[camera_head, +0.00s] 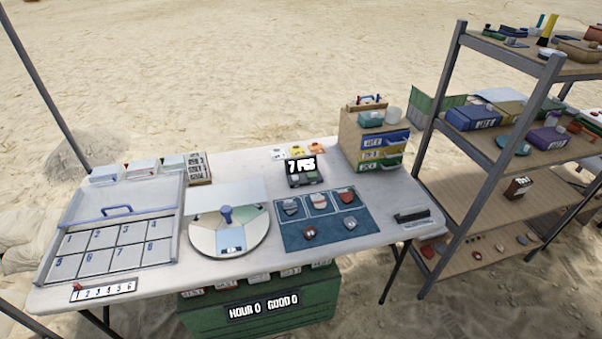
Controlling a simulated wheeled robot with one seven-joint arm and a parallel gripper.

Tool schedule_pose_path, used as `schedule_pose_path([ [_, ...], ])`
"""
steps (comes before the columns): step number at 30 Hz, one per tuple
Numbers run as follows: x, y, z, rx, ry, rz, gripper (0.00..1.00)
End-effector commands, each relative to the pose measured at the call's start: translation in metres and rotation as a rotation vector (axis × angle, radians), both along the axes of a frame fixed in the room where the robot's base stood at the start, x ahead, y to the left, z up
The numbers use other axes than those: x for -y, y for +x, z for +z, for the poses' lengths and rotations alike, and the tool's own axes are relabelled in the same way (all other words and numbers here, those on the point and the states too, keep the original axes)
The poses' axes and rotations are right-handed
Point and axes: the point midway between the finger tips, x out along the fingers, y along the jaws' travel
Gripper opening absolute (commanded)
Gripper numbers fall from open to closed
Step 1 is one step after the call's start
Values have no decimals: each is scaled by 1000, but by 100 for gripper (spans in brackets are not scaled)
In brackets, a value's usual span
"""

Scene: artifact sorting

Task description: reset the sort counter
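A small dark device with a lit display reading what looks like "7 PCS" (301,166) stands at the back middle of the white table (370,190). Lighter spots that may be buttons show on its lower front face, too small to tell apart. A second display reading "HOUR 0 GOOD 0" (263,308) is on the front of the green crate (200,318) below the table's front edge. I cannot tell for certain which one is the sort counter. My gripper is not in view.
A lidded tray with numbered cells (172,222), a round sectored turntable with a blue knob (227,213) and a blue mat with several artifacts (345,232) fill the table. A drawer box (347,135) stands at back right. A loaded shelf rack (500,165) stands right.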

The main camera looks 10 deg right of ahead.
Motion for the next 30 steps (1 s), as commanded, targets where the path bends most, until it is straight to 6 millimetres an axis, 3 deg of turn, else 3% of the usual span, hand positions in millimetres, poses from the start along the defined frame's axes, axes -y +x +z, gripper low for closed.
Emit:
schedule_pose_path([
  [3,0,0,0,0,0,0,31],
  [7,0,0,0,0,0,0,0],
  [30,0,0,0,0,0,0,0],
])
